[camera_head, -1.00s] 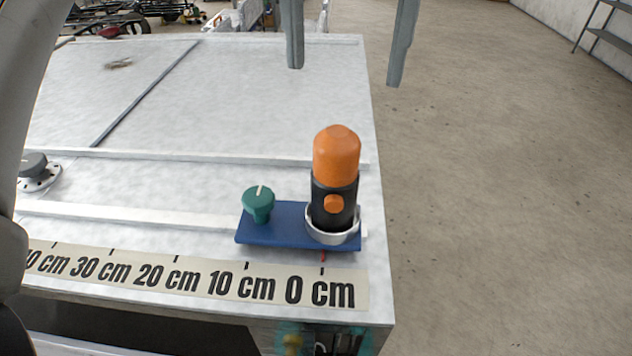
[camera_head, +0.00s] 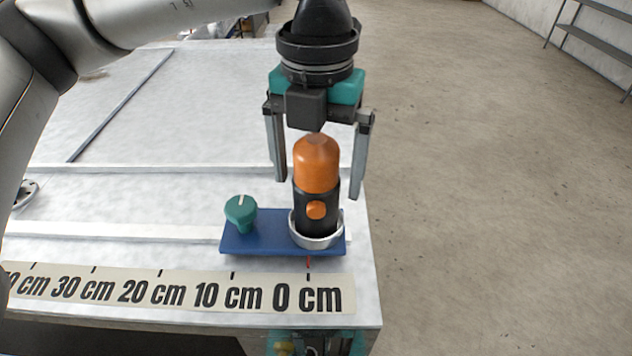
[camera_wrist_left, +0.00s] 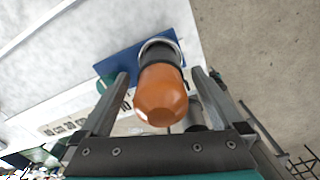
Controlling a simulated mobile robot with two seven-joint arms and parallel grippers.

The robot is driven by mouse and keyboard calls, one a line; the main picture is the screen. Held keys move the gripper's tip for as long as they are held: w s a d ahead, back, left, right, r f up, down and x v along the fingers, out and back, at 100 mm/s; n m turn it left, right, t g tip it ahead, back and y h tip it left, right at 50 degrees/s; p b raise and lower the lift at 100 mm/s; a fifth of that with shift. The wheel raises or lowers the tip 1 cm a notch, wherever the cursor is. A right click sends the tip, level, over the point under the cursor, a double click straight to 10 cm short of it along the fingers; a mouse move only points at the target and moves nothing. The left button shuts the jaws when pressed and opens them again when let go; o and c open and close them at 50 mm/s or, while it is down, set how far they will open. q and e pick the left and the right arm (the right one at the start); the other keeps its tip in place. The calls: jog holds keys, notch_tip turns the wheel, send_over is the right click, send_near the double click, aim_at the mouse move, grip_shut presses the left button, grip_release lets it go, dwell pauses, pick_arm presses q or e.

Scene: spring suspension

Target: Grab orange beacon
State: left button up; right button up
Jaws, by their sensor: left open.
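The orange beacon (camera_head: 317,165) has an orange cap on a black body with an orange button. It stands upright in a silver ring on a blue base plate (camera_head: 262,241) near the table's right edge. My left gripper (camera_head: 319,189) is open above and around it, with one finger on each side of the orange cap. The left wrist view shows the beacon (camera_wrist_left: 161,92) between the two open fingers (camera_wrist_left: 165,95), with a gap visible on the left side. My right gripper is not in view.
A green knob (camera_head: 241,211) stands on the blue plate, left of the beacon. A centimetre scale (camera_head: 180,290) runs along the front of the white table (camera_head: 110,208).

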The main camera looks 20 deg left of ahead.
pick_arm(q)
jog(key=shift+f, duration=0.75)
jog(key=c, duration=1.4)
jog(key=shift+c, duration=0.6)
jog(key=shift+r, duration=0.15)
